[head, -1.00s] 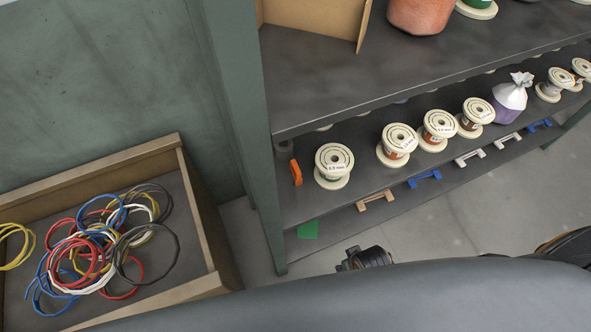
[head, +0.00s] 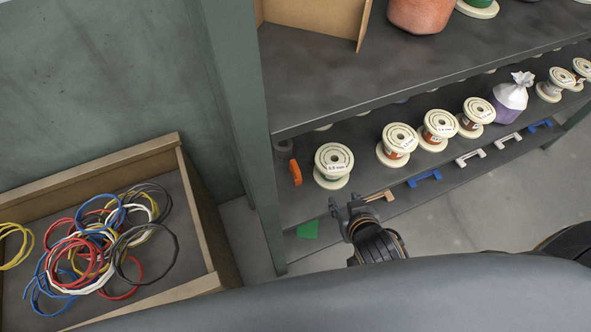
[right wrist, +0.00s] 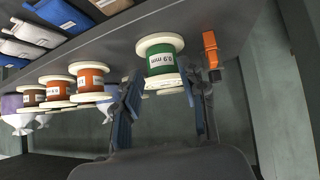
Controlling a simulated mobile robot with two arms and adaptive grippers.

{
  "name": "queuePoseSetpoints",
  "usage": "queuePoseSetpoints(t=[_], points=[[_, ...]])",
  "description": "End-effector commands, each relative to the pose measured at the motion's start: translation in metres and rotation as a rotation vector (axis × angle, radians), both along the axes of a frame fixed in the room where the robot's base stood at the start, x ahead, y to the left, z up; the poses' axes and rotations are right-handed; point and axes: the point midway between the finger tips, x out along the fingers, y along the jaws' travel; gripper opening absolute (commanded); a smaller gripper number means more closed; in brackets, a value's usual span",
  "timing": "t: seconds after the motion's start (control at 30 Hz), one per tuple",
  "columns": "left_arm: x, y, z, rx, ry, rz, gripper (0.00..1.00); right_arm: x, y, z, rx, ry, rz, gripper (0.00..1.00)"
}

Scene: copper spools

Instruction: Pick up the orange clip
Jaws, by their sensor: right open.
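The orange clip (head: 296,172) stands on the lower shelf at its left end, beside the shelf post and left of the nearest spool. It also shows in the right wrist view (right wrist: 211,50), just right of the right finger. My right gripper (head: 350,207) is open and empty, at the front edge of the lower shelf, lower right of the clip and apart from it. In the right wrist view, the green-wound spool (right wrist: 161,60) shows between and beyond the fingers. My left gripper is not in view.
The nearest spool (head: 333,162) stands close right of the clip, with several more spools along the shelf. A green post (head: 240,120) bounds the shelf at the left. Tan (head: 381,196), blue (head: 424,178) and white clips lie along the front. A box of wire coils (head: 205,250) is at left.

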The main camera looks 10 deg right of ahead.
Motion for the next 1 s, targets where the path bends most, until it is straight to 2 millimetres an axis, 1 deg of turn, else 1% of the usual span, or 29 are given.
queuePoseSetpoints(t=[0.17,0.2,0.3,0.4,0.47,0.57,0.8,0.9,1.0], points=[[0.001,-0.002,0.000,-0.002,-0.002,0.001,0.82,0.016,0.029,-0.002,0.031,-0.179,0.050,0.41],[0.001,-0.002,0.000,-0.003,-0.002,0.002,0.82,0.018,0.038,-0.001,0.043,-0.218,0.069,0.41],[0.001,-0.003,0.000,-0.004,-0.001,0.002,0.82,0.021,0.057,0.001,0.070,-0.294,0.113,0.41],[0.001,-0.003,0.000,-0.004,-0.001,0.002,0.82,0.022,0.069,0.002,0.089,-0.338,0.144,0.41],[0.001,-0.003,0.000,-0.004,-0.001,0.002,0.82,0.025,0.073,0.001,0.096,-0.350,0.153,0.41],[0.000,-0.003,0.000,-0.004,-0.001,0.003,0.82,0.038,0.077,-0.003,0.098,-0.359,0.159,0.41],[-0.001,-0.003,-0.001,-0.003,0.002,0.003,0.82,0.082,0.082,-0.021,0.098,-0.358,0.158,0.41],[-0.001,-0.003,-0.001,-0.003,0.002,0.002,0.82,0.093,0.084,-0.027,0.098,-0.356,0.158,0.41],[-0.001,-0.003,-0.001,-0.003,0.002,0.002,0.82,0.099,0.084,-0.029,0.098,-0.355,0.157,0.41]])
